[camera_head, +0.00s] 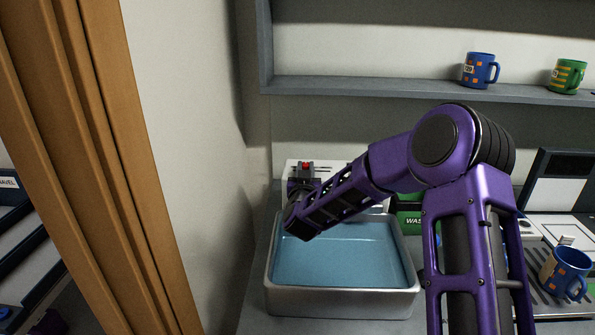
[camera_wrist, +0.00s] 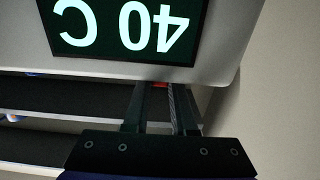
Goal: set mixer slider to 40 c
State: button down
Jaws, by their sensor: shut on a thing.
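The mixer slider has a red knob (camera_head: 306,166) on a pale panel (camera_head: 327,166) behind the basin. In the wrist view a small red part of the knob (camera_wrist: 160,85) shows between the fingertips. My gripper (camera_wrist: 160,92) is shut on this knob, with one dark finger on each side. The mixer's dark display (camera_wrist: 125,27) reads "40 C", upside down in the wrist view. In the head view my wrist hides most of the gripper and part of the panel.
A metal basin (camera_head: 342,304) of blue water lies below my forearm. A green box (camera_head: 408,221) stands behind my arm. A blue mug (camera_head: 566,272) stands on a rack at right. Blue (camera_head: 480,70) and green (camera_head: 567,76) mugs stand on the shelf (camera_head: 420,91). A wall is at left.

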jog(key=shift+d, duration=0.9)
jog(key=c, duration=0.7)
grip_release()
jog(key=shift+a, duration=0.1)
jog(key=s+b, duration=0.1)
jog(key=s, duration=1.6)
jog(key=shift+s, duration=0.25)
jog(key=shift+a, duration=0.1)
